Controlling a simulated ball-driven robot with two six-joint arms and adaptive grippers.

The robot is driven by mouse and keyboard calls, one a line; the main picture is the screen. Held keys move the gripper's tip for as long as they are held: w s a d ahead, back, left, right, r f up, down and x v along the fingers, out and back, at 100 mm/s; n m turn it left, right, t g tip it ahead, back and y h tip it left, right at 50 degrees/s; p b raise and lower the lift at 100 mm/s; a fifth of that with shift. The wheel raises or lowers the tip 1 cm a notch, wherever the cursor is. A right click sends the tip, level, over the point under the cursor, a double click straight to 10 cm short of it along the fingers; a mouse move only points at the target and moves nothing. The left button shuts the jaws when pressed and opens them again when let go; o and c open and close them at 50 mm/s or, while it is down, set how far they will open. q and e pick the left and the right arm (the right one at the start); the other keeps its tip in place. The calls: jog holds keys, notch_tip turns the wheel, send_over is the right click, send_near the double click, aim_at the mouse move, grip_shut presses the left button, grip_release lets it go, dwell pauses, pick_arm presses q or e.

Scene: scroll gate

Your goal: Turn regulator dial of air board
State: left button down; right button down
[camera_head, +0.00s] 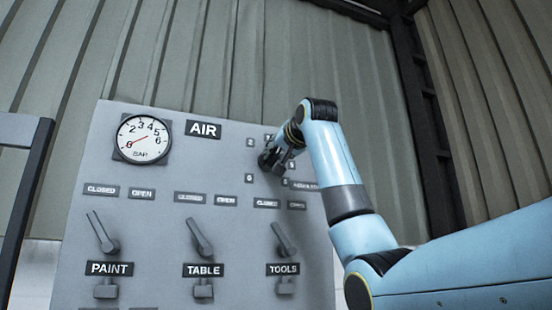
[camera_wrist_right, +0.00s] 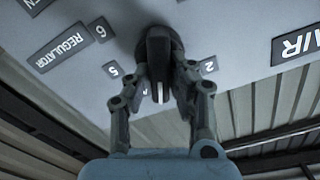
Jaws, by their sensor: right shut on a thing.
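The air board (camera_head: 140,220) is a grey panel marked AIR, standing in front of me in the head view. Its regulator dial is a dark round knob with a pale pointer line; it shows clearly in the right wrist view (camera_wrist_right: 158,60). Number plates surround it, and a REGULATOR label (camera_wrist_right: 62,47) is beside it. My right gripper (camera_wrist_right: 163,78) is at the dial, its fingers on both sides of the knob and shut on it. In the head view the right gripper (camera_head: 275,158) mostly hides the dial. My left gripper is not in view.
A round BAR gauge (camera_head: 143,138) has its red needle at the low part of the scale. Levers labelled PAINT (camera_head: 102,232), TABLE (camera_head: 199,238) and TOOLS (camera_head: 284,240) stick out below. A dark frame (camera_head: 28,190) stands at the left.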

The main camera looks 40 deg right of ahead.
jog(key=shift+d+m+b, duration=0.1)
jog(key=shift+m+b, duration=0.9)
jog(key=shift+m, duration=1.1)
jog(key=c, duration=1.2)
grip_release()
jog(key=shift+s, duration=0.25)
jog(key=v, duration=1.1)
jog(key=shift+s, duration=0.3)
